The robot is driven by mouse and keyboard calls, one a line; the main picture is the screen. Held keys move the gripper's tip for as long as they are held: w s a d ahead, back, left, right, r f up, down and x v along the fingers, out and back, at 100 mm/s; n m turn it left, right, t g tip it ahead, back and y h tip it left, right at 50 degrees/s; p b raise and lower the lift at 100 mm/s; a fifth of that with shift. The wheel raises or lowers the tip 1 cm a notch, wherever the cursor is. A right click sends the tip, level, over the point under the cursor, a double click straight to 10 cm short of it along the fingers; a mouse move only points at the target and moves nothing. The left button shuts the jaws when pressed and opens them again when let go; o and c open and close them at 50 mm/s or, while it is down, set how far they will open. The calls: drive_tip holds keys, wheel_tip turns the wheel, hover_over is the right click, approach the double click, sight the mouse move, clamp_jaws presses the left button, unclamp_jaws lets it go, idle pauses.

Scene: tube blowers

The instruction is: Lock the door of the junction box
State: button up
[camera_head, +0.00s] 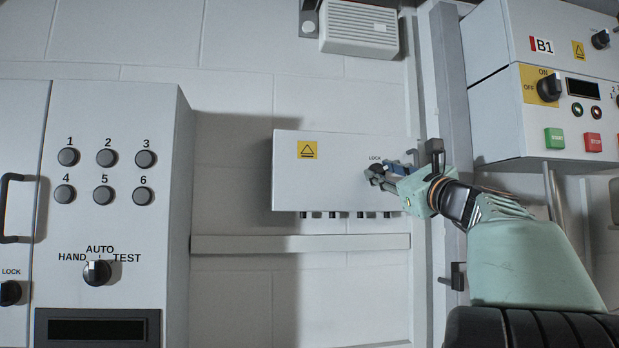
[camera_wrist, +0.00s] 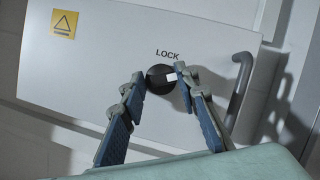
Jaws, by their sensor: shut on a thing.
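The junction box (camera_head: 295,180) is a white box on the wall with its door closed; a yellow warning label is on its left side. The round black LOCK knob (camera_wrist: 158,84) is on the right part of the door. A grey door handle (camera_wrist: 239,88) stands right of the knob.
A white panel (camera_head: 125,200) with numbered buttons and an AUTO knob stands at the left. A vertical grey post (camera_head: 450,90) and the B1 control box (camera_head: 505,110) are at the right. A rail (camera_head: 300,244) runs below the junction box. Bare wall lies left of it.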

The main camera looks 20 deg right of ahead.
drive_tip(key=n, duration=0.2)
drive_tip(key=r+n+y, duration=0.1)
drive_tip(key=shift+s+d+n+g, duration=0.15)
drive_tip(key=shift+d+n+g, duration=0.15)
drive_tip(key=shift+n, duration=0.1)
drive_tip(key=n, duration=0.1)
drive_tip(key=n+y+p, duration=0.1)
drive_tip(key=n, duration=0.1)
drive_tip(key=n+g+y+p, duration=0.1)
drive_tip(key=shift+r, duration=0.3)
drive_tip(key=n+g+p, duration=0.1)
drive_tip(key=n, duration=0.1)
drive_tip(key=n+p, duration=0.1)
drive_tip(key=n, duration=0.1)
drive_tip(key=shift+a+r+n+g+p, duration=0.1)
drive_tip(key=shift+r+n+g+p, duration=0.05)
drive_tip(key=shift+n+g+p, duration=0.25)
drive_tip(key=shift+a+n+g+y+p, duration=0.1)
drive_tip(key=shift+n+g+y+p, duration=0.3)
drive_tip(key=shift+n, duration=0.5)
drive_tip(key=o, duration=1)
drive_tip(key=shift+f, duration=0.25)
drive_tip(key=shift+f, duration=0.15)
